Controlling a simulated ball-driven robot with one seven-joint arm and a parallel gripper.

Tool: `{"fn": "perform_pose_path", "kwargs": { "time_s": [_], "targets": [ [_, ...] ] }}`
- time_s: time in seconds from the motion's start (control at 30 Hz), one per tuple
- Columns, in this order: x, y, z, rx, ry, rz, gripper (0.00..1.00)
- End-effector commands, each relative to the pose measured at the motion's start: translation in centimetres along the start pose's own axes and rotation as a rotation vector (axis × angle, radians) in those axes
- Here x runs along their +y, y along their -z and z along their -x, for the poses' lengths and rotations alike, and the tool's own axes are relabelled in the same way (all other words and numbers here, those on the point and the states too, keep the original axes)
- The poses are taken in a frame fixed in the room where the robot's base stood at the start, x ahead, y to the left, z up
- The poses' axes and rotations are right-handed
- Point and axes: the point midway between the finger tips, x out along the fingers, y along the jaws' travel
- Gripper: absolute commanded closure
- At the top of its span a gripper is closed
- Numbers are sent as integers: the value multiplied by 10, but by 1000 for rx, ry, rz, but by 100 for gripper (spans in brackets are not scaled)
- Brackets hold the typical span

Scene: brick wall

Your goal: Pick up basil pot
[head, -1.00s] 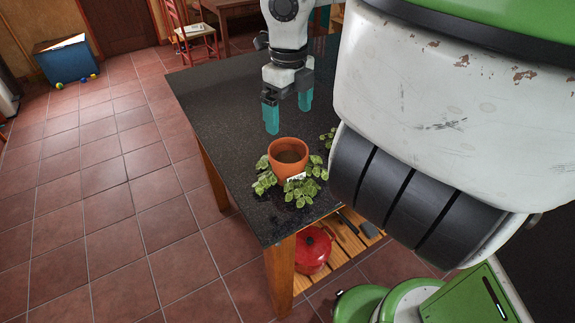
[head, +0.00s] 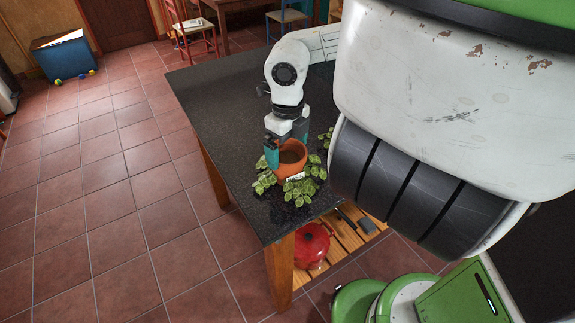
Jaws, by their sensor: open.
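The basil pot (head: 290,164) is a terracotta pot with a small white label and green leaves spreading around its base. My gripper (head: 284,152) is open and pointing down at the pot. One teal finger shows at the left of the pot's rim; the other finger is mostly hidden behind the wrist and pot. I cannot tell whether the fingers touch the pot.
A red lidded pot (head: 311,245) sits on the slatted wooden shelf (head: 345,237) below the counter. A blue box (head: 64,57) with small balls stands on the tiled floor at the far left. A red chair (head: 192,32) is at the back. The counter's left side is clear.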

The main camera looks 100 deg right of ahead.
Motion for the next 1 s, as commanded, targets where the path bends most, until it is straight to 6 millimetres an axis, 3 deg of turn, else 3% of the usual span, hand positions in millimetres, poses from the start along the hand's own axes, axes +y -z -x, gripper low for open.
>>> {"fn": "perform_pose_path", "kwargs": {
  "time_s": [0.1,0.17,1.0],
  "targets": [
    [0,0,0,0,0,0,1],
    [0,0,0,0,0,0,7],
    [0,0,1,-1,-1,1,87]
  ]
}}
